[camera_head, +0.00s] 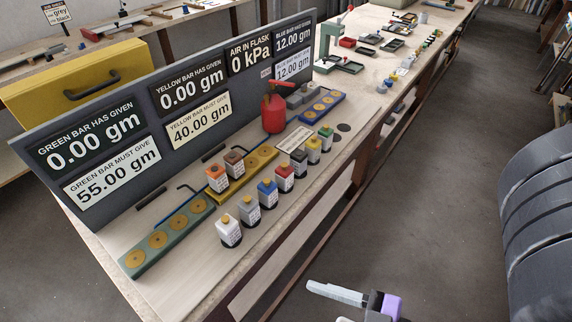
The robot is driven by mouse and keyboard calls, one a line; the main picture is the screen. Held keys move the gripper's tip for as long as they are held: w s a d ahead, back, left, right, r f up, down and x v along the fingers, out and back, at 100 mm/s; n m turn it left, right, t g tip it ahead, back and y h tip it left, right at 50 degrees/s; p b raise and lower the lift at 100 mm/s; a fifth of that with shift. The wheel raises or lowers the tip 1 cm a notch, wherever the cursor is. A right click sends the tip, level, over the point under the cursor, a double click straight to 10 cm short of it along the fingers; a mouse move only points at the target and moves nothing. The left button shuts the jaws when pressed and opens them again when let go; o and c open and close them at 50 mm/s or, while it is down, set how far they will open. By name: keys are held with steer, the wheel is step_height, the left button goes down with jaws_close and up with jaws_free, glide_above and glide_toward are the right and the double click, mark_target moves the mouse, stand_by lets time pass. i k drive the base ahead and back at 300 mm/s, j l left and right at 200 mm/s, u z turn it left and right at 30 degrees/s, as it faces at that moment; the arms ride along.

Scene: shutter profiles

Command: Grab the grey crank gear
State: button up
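I cannot pick out the grey crank gear for certain; the small parts far along the bench are too small to tell apart. Part of my gripper (338,293) shows at the bottom edge, with a pale grey finger-like part and a purple piece beside it. It is over the floor, to the right of the near bench and apart from it. The rest is cut off by the frame, so I cannot tell whether it is open or shut.
The bench (262,225) holds several small bottles, a green bar (170,238), a yellow bar, a blue bar (323,106) and a red canister (274,115). A sign panel (125,108) stands behind them. Grey floor (430,190) is free on the right.

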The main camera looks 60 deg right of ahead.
mark_target(299, 98)
steer(key=z, duration=1.5)
steer(key=i+l, duration=0.9)
steer(key=i, duration=0.2)
steer(key=z, duration=0.05)
